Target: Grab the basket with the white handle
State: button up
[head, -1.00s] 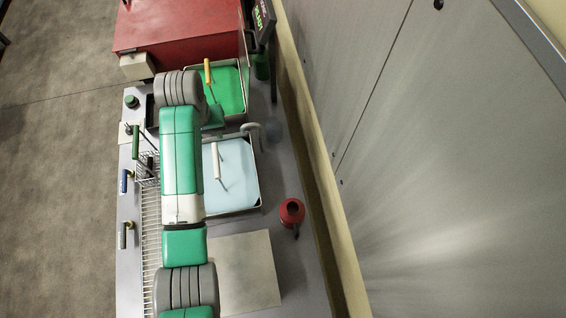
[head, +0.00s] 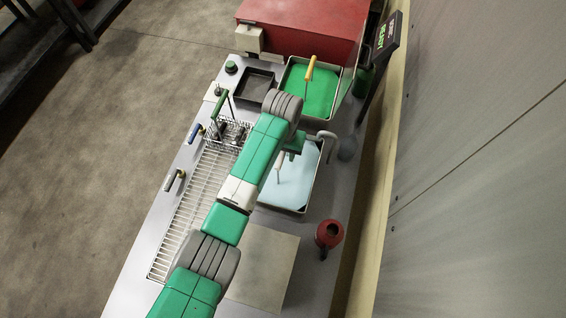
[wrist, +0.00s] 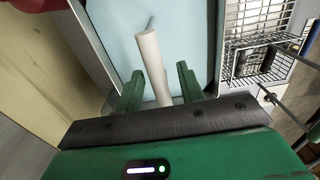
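The white handle (head: 282,162) stands over the pale blue tray (head: 301,208). In the wrist view, the white handle (wrist: 149,50) runs between my gripper's two green fingers. A thin grey rod shows at its far end. The basket body under it cannot be made out in the pale blue. My gripper (wrist: 158,80) is open, with a finger on each side of the handle and gaps showing. In the head view, my gripper (head: 293,146) is at the tray's upper part, close to the handle, partly hidden by my arm.
A green tray (head: 335,100) with a yellow handle (head: 310,68) is above. A wire basket with a green handle (head: 220,105) stands left, also seen in the wrist view (wrist: 253,52). A red can (head: 328,235), a pale board (head: 265,268) and a wire rack (head: 195,215) are nearby.

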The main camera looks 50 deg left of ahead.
grip_shut()
